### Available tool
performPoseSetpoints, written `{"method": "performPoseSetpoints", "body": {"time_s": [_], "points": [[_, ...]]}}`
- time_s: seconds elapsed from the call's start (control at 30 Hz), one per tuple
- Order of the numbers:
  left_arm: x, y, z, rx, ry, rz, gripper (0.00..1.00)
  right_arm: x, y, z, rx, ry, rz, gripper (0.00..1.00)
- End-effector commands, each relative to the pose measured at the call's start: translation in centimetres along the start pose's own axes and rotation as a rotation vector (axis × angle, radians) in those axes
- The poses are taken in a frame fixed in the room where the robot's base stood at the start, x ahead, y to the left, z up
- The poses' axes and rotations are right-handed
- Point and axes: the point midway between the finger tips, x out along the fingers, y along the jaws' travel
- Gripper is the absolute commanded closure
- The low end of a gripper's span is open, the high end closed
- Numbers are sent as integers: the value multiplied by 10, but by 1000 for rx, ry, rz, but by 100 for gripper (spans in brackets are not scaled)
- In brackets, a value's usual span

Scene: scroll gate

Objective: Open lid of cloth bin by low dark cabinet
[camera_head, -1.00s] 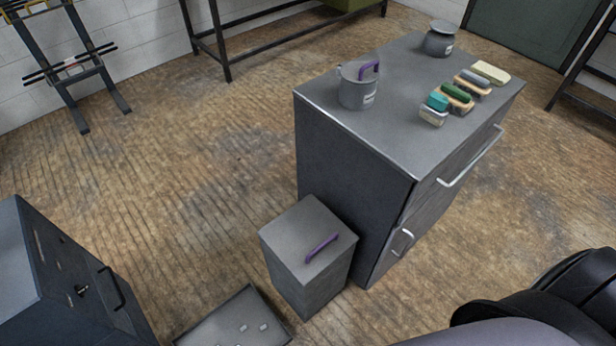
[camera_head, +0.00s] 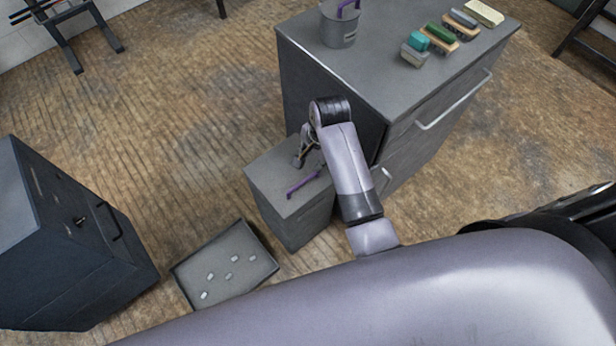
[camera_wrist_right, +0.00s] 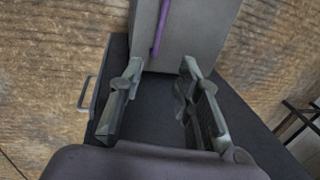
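The grey cloth bin (camera_head: 290,222) stands on the floor against the left end of the low dark cabinet (camera_head: 390,75). Its flat lid (camera_head: 268,172) is shut and carries a purple handle (camera_head: 304,184). My right gripper (camera_head: 300,160) is over the lid's far right part, behind the handle and apart from it. In the right wrist view my right gripper (camera_wrist_right: 160,72) has its two fingers wide apart with nothing between them; the purple handle (camera_wrist_right: 161,28) and the bin (camera_wrist_right: 195,35) lie beyond the fingertips. My left gripper is not in view.
A grey bucket (camera_head: 340,28) and several brushes (camera_head: 440,38) stand on the cabinet top. A shallow tray (camera_head: 262,270) with small pale pieces lies on the floor left of the bin. A dark cabinet (camera_head: 60,240) stands at left.

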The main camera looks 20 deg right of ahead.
Motion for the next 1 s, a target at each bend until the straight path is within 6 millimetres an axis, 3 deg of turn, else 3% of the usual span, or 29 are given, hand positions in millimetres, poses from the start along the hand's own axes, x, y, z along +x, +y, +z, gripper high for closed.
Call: {"method": "performPoseSetpoints", "body": {"time_s": [0.6,0.8,1.0], "points": [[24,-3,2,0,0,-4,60,131,2,0,-6,-1,3,69],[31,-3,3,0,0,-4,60,157,2,0,-5,0,3,69],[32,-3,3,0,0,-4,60,166,2,0,-5,0,2,69]]}}
